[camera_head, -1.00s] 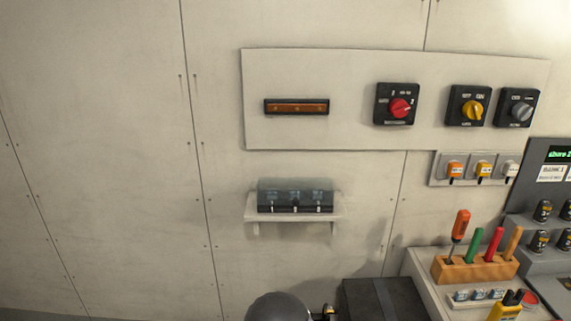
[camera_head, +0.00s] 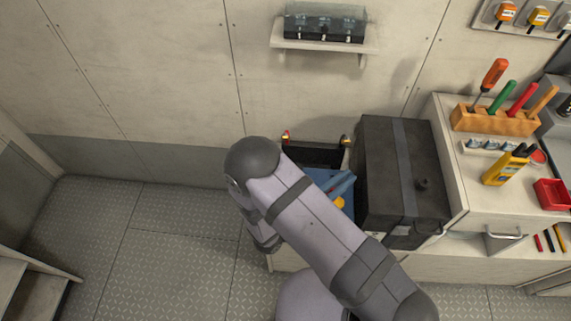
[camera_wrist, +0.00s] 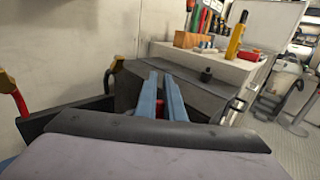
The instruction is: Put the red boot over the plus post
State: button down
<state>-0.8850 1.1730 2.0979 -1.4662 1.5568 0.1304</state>
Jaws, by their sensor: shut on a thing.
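My gripper (camera_wrist: 162,92) shows in the wrist view as two blue fingers close together. A small piece of red (camera_wrist: 160,109) shows between them; I take it for the red boot, mostly hidden by the fingers. In the head view my arm covers much of the gripper, and blue parts of it show over the open black battery box (camera_head: 314,153). Red and brass cable ends stand at that box's left (camera_head: 286,135) and right (camera_head: 346,140). They also show in the wrist view at left (camera_wrist: 15,95) and centre left (camera_wrist: 116,64). I cannot make out the plus post.
A closed black box (camera_head: 375,150) with a grey strap stands right of the open box. Further right, a counter holds a wooden tool rack (camera_head: 495,120), a yellow meter (camera_head: 506,165) and a red tray (camera_head: 553,194). A wall shelf (camera_head: 325,46) is above. Floor at left is clear.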

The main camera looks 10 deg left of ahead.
jog(key=a+f+n+t+y+b, duration=0.1)
jog(key=a+f+b, duration=0.1)
jog(key=a, duration=0.2)
jog(key=s+a+f+n+t+y+b, duration=0.1)
jog(key=a+f+y+b, duration=0.1)
jog(key=a, duration=0.3)
jog(key=s+a+f+n+t+y+b, duration=0.1)
jog(key=a+f+b, duration=0.1)
jog(key=a, duration=0.3)
jog(key=shift+s+a+f+n+y+b, duration=0.15)
jog(key=shift+f+n+y+b, duration=0.15)
jog(key=shift+b, duration=0.45)
jog(key=s+a+n+t+y+b, duration=0.1)
jog(key=s+a+y+b, duration=0.1)
jog(key=a, duration=0.6)
jog(key=p+x, duration=0.2)
jog(key=x, duration=1.6)
jog(key=shift+d+r+h+p, duration=0.3)
jog(key=shift+d+p, duration=0.1)
jog(key=shift+f+b, duration=0.4)
jog(key=shift+f, duration=0.05)
jog(key=shift+f, duration=0.2)
